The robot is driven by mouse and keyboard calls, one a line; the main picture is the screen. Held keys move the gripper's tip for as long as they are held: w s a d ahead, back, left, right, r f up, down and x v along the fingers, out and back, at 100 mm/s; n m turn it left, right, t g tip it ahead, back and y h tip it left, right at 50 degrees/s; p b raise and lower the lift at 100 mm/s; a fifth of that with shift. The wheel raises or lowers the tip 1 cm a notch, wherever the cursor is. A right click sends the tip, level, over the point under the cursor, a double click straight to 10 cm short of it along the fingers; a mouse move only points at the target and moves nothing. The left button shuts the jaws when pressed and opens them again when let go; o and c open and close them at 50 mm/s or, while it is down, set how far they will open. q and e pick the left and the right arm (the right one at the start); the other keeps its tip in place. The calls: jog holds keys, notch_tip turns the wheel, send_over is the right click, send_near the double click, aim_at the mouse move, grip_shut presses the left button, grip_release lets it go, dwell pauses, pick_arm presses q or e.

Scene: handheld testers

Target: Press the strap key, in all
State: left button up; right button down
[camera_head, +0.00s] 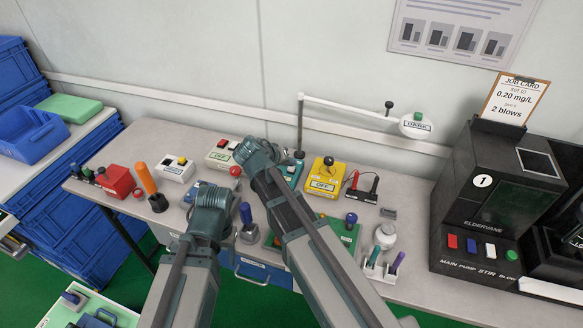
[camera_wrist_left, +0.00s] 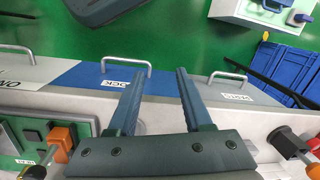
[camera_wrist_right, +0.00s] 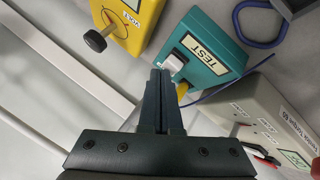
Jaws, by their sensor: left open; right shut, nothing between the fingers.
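A teal tester (camera_wrist_right: 210,55) labelled TEST lies before my right gripper in the right wrist view. It has a white key (camera_wrist_right: 174,63) and a yellow part (camera_wrist_right: 182,91) at its near side, and a blue cord lies beside it. It is partly hidden behind my right arm in the head view (camera_head: 293,168). My right gripper (camera_wrist_right: 160,74) is shut and empty, its tips right by the white key; I cannot tell whether they touch it. My left gripper (camera_wrist_left: 153,75) is open and empty above the table's front edge, and it also shows in the head view (camera_head: 211,198).
A yellow tester (camera_head: 324,180) stands just right of the teal one. A white-topped box (camera_head: 223,152) and a red box (camera_head: 115,181) stand to the left. A black machine (camera_head: 490,200) with coloured buttons stands at the right. A white swing arm (camera_head: 350,108) reaches over the table's back.

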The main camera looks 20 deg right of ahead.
aim_at(290, 174)
jog(key=shift+f+b, duration=0.35)
jog(key=shift+f, duration=0.05)
jog(key=shift+r, duration=0.1)
dwell(0.4)
jog(key=shift+r+p, duration=0.85)
jog(key=shift+p, duration=0.1)
notch_tip(290, 174, up, 5)
jog(key=p, duration=0.5)
dwell(0.5)
